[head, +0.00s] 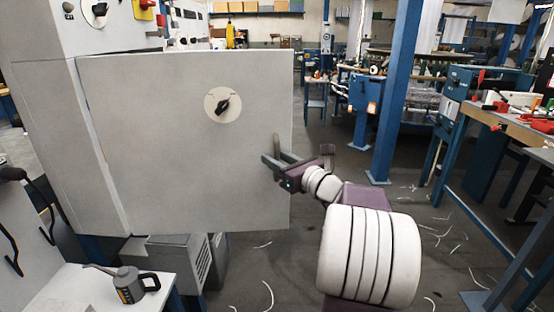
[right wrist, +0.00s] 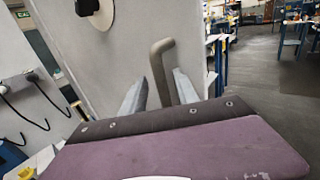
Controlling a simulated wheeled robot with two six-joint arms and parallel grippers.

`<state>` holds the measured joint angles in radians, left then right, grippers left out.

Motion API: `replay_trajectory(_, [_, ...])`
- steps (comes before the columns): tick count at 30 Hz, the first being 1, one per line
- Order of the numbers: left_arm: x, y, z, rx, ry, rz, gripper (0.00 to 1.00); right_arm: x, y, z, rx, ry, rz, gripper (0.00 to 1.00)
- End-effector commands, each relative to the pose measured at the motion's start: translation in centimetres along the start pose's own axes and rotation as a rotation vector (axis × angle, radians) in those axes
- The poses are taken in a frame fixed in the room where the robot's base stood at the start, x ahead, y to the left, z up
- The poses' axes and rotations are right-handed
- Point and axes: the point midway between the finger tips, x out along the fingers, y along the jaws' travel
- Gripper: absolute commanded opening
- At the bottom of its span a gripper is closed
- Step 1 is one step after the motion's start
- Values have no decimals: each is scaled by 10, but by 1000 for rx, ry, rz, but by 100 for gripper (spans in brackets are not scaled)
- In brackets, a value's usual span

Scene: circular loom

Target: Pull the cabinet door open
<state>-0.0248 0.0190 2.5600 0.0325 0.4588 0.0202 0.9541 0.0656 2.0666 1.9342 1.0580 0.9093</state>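The cabinet door (head: 185,165) is a large flat grey panel with a black knob (head: 222,106) on a round pale plate. A seam at its left edge separates it from the cabinet body (head: 55,120). Its dark bent bar handle (head: 277,143) is near the right edge. The handle also shows in the right wrist view (right wrist: 160,66). My right gripper (head: 293,163) is at the handle. In the right wrist view its two grey fingers stand on either side of the handle, apparently with small gaps. My left gripper is not in view.
A white table with an oil can (head: 131,284) stands at the lower left. A grey ribbed box (head: 183,262) is below the door. A blue post (head: 389,110) and a workbench (head: 510,118) stand to the right. The floor between has free room, with scattered white scraps.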

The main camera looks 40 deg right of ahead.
Motion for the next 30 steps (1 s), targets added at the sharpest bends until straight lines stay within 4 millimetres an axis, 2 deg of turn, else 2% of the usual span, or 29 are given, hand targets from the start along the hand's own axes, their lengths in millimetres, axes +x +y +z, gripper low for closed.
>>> replay_trajectory(4, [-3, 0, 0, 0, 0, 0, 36, -13, -1, 1, 0, 0, -3, 36])
replay_trajectory(12, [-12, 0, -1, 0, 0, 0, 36, -72, -1, 2, 0, 0, -7, 36])
replay_trajectory(15, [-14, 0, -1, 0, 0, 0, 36, -85, -1, 1, -1, 0, -4, 36])
replay_trajectory(19, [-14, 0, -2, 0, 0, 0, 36, -91, 0, 0, -1, 0, -1, 36])
replay_trajectory(30, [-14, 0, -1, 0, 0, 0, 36, -91, 0, 0, 0, 0, 0, 36])
